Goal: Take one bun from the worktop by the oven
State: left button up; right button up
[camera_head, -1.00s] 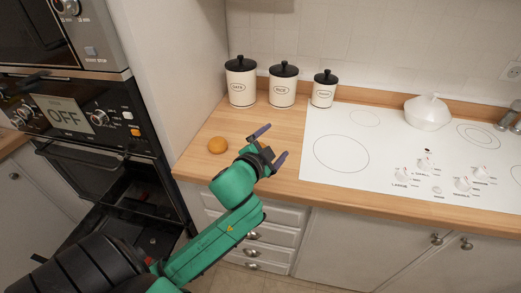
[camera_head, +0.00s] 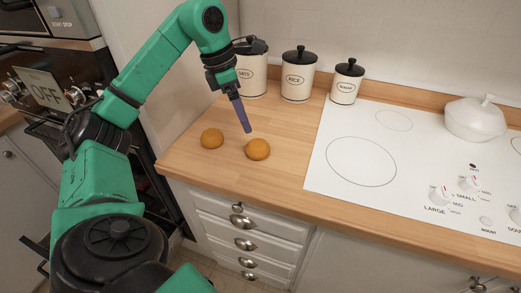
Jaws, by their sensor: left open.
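Two round golden-brown buns lie on the wooden worktop (camera_head: 284,180), left of the white hob. The left bun (camera_head: 212,138) is nearer the oven side. The right bun (camera_head: 257,149) sits a little closer to the front edge. My left gripper (camera_head: 245,128) points down just above and behind the right bun, with open jaws and nothing held. Its fingers overlap in this view, so the gap between them is hard to see. My right gripper is not in view.
Canisters for oats (camera_head: 251,75), rice (camera_head: 297,75) and sugar (camera_head: 345,83) stand along the back wall close to my gripper. A white hob (camera_head: 400,165) with a lidded white dish (camera_head: 474,119) is at right. The wall oven (camera_head: 45,95) is at left.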

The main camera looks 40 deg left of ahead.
aim_at(255, 143)
pick_arm(q)
jog(key=x, duration=1.2)
jog(key=shift+w, duration=0.2)
jog(key=c, duration=1.1)
